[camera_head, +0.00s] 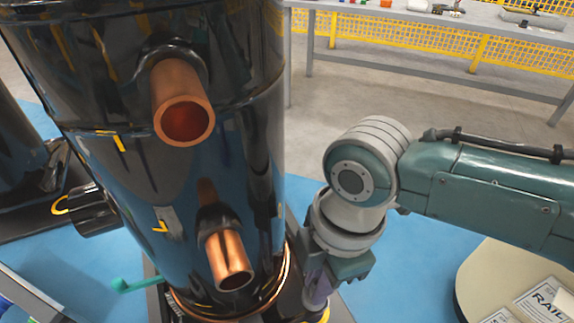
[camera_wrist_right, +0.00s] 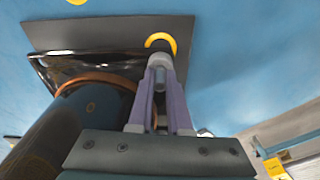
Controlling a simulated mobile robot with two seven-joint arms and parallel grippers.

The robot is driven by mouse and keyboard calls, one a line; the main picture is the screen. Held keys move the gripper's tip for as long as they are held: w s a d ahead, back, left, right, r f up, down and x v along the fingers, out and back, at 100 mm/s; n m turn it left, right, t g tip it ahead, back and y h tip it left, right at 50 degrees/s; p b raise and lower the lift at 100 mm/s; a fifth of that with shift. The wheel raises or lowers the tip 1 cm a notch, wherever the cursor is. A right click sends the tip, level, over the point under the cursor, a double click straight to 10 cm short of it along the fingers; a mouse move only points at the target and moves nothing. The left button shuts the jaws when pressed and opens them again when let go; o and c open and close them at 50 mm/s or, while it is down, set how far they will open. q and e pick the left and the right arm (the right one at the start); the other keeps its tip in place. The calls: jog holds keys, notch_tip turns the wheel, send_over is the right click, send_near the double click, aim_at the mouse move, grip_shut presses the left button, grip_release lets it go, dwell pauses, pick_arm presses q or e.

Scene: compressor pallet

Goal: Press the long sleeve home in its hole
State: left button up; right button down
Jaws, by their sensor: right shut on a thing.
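My right gripper (camera_head: 317,290) points down beside the foot of the black compressor (camera_head: 230,150). It also shows in the right wrist view (camera_wrist_right: 160,104), with its purple fingers closed on a light grey sleeve (camera_wrist_right: 160,64). The sleeve's far end is at a dark round part with a yellow ring (camera_wrist_right: 159,38) at the corner of the base plate (camera_wrist_right: 95,34). The yellow ring shows partly in the head view (camera_head: 325,315). The hole itself is hidden, and I cannot tell how deep the sleeve sits. My left gripper is out of view.
Two copper pipe stubs, an upper one (camera_head: 184,110) and a lower one (camera_head: 230,262), stick out from the compressor. A copper ring (camera_wrist_right: 95,80) circles its foot. Another black compressor (camera_head: 20,150) stands at left.

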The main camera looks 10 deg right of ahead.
jog(key=shift+f, duration=0.2)
jog(key=c, duration=0.8)
grip_release()
jog(key=r+p, duration=0.1)
jog(key=r, duration=0.2)
jog(key=r+p, duration=0.1)
jog(key=r, duration=0.2)
jog(key=d+r+p, duration=0.1)
jog(key=r, duration=0.3)
